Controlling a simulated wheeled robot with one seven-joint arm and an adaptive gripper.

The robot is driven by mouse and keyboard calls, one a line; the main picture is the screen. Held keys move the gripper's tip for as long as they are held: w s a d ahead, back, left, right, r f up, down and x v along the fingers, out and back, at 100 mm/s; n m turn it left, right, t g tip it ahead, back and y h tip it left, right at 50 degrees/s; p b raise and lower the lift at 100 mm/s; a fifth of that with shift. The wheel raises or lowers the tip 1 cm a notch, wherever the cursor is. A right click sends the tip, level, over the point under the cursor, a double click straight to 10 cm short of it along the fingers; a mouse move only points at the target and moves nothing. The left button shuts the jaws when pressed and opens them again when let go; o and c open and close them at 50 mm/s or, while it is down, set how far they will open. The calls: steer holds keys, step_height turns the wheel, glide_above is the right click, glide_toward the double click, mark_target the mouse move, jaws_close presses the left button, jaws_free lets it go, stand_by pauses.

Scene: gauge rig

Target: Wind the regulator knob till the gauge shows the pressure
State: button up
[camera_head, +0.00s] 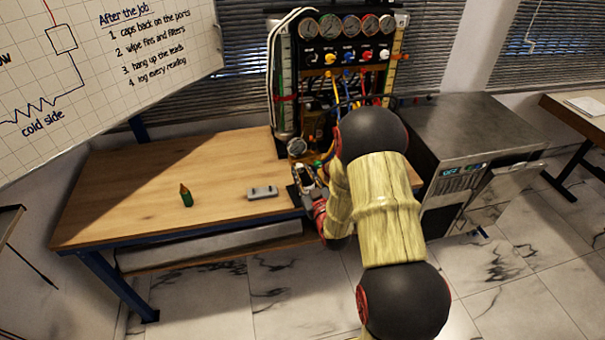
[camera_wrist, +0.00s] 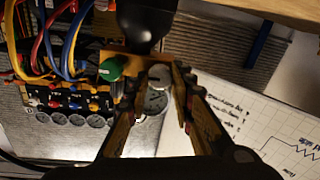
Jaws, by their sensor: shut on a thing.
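A pale grey round knob (camera_wrist: 160,76), which I take to be the regulator knob, sits between my gripper's fingertips (camera_wrist: 155,80) in the wrist view. My gripper is shut on it. A round gauge (camera_wrist: 155,101) shows just beyond it between the fingers; its reading is too small to make out. The gauge (camera_head: 297,146) also shows in the head view, above my gripper (camera_head: 307,182) at the workbench's right end. A green knob (camera_wrist: 112,68) is left of the fingers on a brass-coloured block. My arm hides part of the rig in the head view.
A panel with several gauges (camera_head: 347,26), valves and coloured hoses stands behind. The wooden bench (camera_head: 130,190) holds a grey block (camera_head: 262,192) and a small green bottle-like thing (camera_head: 185,196). A metal cabinet (camera_head: 455,125) stands to the right. The bench's left part is mostly clear.

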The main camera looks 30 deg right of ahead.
jaws_close()
steer(key=shift+m+b, duration=0.3)
steer(key=shift+m, duration=0.1)
steer(key=m+b, duration=0.1)
steer(key=m, duration=0.2)
steer(key=shift+f+b, duration=0.1)
steer(key=shift+b, duration=0.25)
steer(key=m+b, duration=0.1)
steer(key=m, duration=0.2)
steer(key=shift+m, duration=0.4)
steer(key=m+b, duration=0.1)
steer(key=m, duration=0.3)
steer(key=shift+b, duration=0.4)
steer(key=shift+m+b, duration=0.35)
steer(key=shift+m, duration=1.75)
steer(key=shift+d, duration=0.1)
steer(key=o, duration=0.9)
jaws_free()
steer(key=shift+c, duration=0.2)
